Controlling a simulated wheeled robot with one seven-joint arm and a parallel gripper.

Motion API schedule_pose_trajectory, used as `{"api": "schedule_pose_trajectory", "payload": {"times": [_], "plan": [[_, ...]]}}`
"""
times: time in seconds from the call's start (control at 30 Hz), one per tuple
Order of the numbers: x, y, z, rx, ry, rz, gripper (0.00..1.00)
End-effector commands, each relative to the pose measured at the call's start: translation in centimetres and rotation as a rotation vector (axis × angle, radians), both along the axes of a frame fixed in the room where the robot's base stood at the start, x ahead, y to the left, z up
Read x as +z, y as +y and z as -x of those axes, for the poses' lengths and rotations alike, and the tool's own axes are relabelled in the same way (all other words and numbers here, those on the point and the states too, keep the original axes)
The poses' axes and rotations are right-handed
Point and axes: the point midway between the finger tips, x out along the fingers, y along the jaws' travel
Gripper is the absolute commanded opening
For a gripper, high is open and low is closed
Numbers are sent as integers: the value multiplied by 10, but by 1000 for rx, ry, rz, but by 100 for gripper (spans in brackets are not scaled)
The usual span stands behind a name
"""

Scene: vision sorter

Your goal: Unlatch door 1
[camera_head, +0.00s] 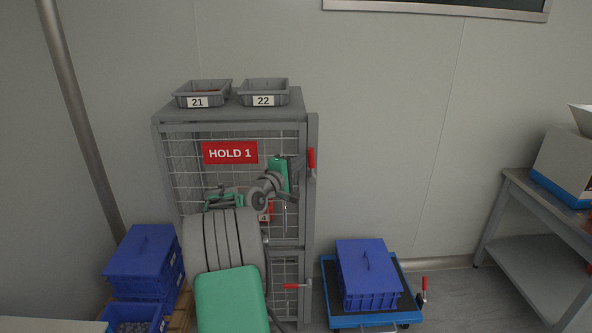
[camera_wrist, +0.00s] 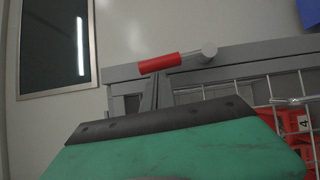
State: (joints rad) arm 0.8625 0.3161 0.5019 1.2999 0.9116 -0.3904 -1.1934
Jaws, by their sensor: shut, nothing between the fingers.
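The grey wire-mesh cage (camera_head: 308,225) carries a red "HOLD 1" sign (camera_head: 230,152) on its upper door. At the upper door's right edge is a latch with a red handle (camera_head: 311,162), which hangs upright in the head view. In the wrist view the red grip (camera_wrist: 160,63) and its grey pivot end (camera_wrist: 208,49) lie just beyond my fingertips. My gripper (camera_head: 298,166) is shut and empty, close beside the handle. In the wrist view its narrow fingers (camera_wrist: 150,92) reach up to the red grip. I cannot tell whether they touch it.
A lower door has a level red handle (camera_head: 292,285). Grey bins 21 (camera_head: 203,93) and 22 (camera_head: 264,92) stand on the cage. Blue crates (camera_head: 145,255) stand at left; another (camera_head: 367,272) is on a blue trolley (camera_head: 402,300) at right. Open floor lies beyond the trolley.

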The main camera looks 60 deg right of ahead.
Motion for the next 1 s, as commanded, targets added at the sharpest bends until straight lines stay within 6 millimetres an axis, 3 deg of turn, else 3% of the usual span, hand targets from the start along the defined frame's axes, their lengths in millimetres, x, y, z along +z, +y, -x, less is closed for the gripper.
{"api": "schedule_pose_trajectory", "payload": {"times": [0.3, 0.47, 0.57, 0.83, 1.0], "plan": [[0, -1, 2, -4, 1, 1, 0], [-3, 8, -7, -3, 1, 1, 0], [-6, 21, -18, -5, 1, 0, 0], [-8, 95, -30, -1, 1, 0, 0], [-8, 119, -33, -1, 0, 0, 0]]}}
